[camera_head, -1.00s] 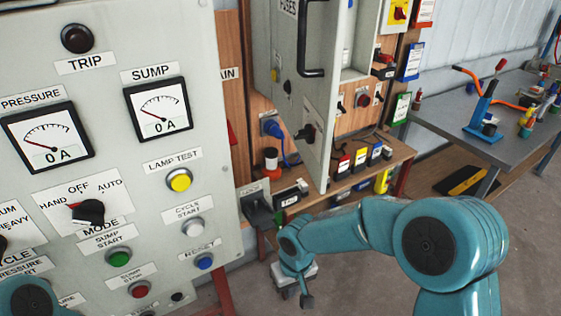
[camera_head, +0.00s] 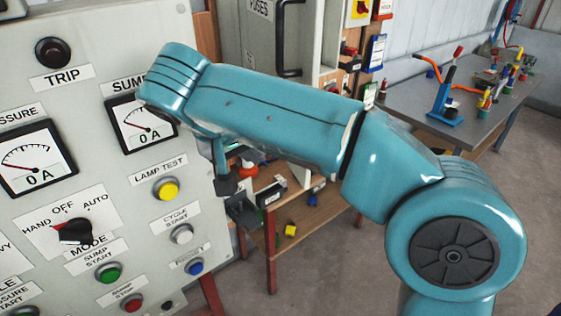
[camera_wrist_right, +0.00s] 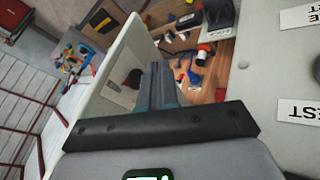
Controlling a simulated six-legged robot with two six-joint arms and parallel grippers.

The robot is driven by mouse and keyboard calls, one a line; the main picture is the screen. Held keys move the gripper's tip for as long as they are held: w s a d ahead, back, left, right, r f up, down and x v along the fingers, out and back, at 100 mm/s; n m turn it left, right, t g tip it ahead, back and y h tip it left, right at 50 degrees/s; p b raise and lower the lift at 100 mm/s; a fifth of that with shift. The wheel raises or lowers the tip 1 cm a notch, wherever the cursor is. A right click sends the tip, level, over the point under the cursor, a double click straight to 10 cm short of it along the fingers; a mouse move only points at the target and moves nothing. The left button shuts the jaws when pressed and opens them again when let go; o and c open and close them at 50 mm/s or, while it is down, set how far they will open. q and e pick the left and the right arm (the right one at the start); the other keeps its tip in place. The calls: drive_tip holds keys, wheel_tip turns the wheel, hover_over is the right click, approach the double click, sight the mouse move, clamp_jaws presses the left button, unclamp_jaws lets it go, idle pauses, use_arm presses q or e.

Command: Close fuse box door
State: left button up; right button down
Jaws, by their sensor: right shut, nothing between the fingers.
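The grey fuse box door (camera_head: 252,45) with its FUSES label stands open at the upper middle of the head view, with a black bar handle (camera_head: 287,40). My right arm crosses in front and hides its lower part. My right gripper (camera_head: 228,183) hangs below the wrist, partly hidden, left of the door. In the right wrist view its fingers (camera_wrist_right: 159,72) are shut and empty, beside a pale panel (camera_wrist_right: 116,62) that looks like the door, with a dark knob. I cannot tell whether they touch it. My left gripper is not in view.
The control panel (camera_head: 75,178) with gauges and buttons stands close on the left. A wooden bench (camera_head: 330,222) with small blocks is below my right arm. A grey table (camera_head: 415,97) with tools stands at the right. Floor is clear at the lower right.

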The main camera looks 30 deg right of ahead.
drive_tip(key=p, duration=0.1)
approach(298, 170)
wheel_tip(298, 170, down, 4)
drive_tip(key=w+a, duration=0.2)
drive_tip(key=d, duration=0.1)
drive_tip(key=d+p, duration=0.1)
drive_tip(key=d, duration=0.2)
drive_tip(key=shift+s+d+r, duration=0.15)
drive_tip(key=shift+s, duration=0.2)
drive_tip(key=shift+w+d, duration=0.1)
drive_tip(key=shift+w, duration=0.05)
